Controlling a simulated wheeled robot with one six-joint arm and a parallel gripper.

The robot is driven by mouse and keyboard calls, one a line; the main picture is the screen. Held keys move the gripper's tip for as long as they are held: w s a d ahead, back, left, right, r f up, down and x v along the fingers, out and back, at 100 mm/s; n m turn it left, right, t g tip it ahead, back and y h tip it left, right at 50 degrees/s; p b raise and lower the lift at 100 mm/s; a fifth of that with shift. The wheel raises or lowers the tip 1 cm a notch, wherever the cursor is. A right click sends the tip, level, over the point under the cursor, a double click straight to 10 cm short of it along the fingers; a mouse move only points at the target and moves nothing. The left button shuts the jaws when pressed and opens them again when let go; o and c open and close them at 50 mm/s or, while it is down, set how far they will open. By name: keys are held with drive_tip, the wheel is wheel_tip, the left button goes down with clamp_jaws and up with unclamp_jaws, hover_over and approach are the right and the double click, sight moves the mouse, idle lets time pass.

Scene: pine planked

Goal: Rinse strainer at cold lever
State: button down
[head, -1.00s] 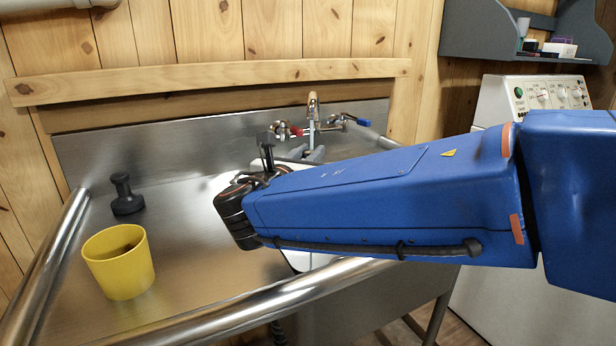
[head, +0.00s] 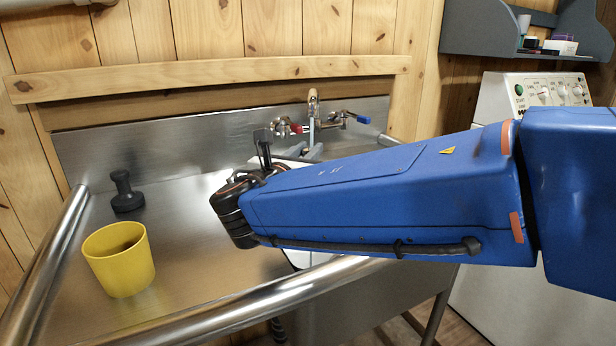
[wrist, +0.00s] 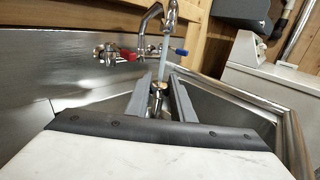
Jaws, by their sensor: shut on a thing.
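My gripper (wrist: 160,82) has its two grey fingers shut on the strainer (wrist: 157,92), a small metallic piece with a yellowish top, partly hidden between them. It is over the sink basin (wrist: 205,105), below the tap spout (wrist: 171,14). A pale stream of water (wrist: 164,48) runs from the spout down to the strainer. The cold lever (wrist: 181,51) has a blue end and points right; it also shows in the head view (head: 363,119). The hot lever (wrist: 128,55) has a red end. In the head view my arm hides most of the basin and the strainer.
A yellow cup (head: 120,265) and a black knobbed tool (head: 126,195) stand on the steel drainboard (head: 185,230) at left. A steel rail (head: 250,308) edges the front. The steel backsplash (head: 120,155) is behind the taps. A white machine (head: 490,110) stands at right.

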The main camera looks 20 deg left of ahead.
drive_tip(key=s+d, duration=0.3)
drive_tip(key=d, duration=0.4)
drive_tip(key=shift+d, duration=0.2)
idle(0.7)
idle(1.2)
drive_tip(key=s+d+r, duration=0.1)
drive_tip(key=d+r, duration=0.3)
drive_tip(key=shift+s+d, duration=0.35)
drive_tip(key=shift+s, duration=0.05)
idle(0.7)
